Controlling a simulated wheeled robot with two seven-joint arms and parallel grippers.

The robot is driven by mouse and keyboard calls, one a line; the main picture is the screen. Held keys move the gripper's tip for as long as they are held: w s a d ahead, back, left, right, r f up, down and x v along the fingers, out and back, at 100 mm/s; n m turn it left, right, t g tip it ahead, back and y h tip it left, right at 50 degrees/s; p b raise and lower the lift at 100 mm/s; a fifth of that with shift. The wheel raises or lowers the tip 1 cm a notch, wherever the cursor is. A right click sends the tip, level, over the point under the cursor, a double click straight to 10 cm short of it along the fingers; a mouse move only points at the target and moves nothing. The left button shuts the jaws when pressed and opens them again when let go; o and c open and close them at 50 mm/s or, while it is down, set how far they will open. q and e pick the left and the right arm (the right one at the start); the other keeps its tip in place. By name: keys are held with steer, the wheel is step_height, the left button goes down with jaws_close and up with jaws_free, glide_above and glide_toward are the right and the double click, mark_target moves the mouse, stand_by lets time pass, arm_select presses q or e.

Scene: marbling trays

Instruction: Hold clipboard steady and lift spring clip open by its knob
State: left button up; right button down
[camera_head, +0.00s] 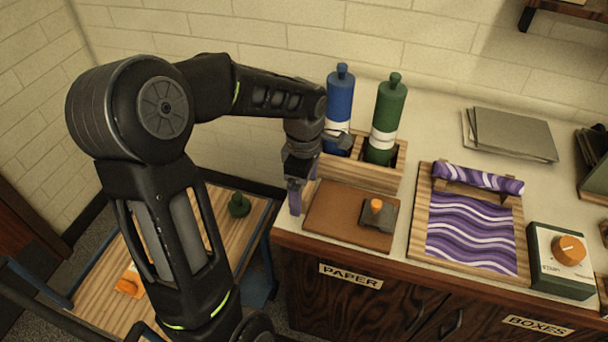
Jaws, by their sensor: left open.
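The clipboard (333,213) is a brown board lying flat near the front left edge of the counter. Its dark grey spring clip (372,221) sits at the board's right end, with an orange knob (376,205) on top. The clip appears to be down on the board. My left gripper (297,197) is open, pointing down at the board's left edge, away from the knob. I cannot tell whether its fingers straddle or touch the edge. My right gripper is not in view.
Behind the clipboard, a wooden rack (360,174) holds a blue bottle (340,100) and a green bottle (386,118). To the right are a purple marbled tray (423,225) and a box with an orange dial (568,250). Grey sheets (510,135) lie at the back.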

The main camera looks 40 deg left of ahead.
arm_select(q)
steer(key=shift+f, duration=0.55)
steer(key=c, duration=1.6)
steer(key=shift+c, duration=0.2)
stand_by(0.6)
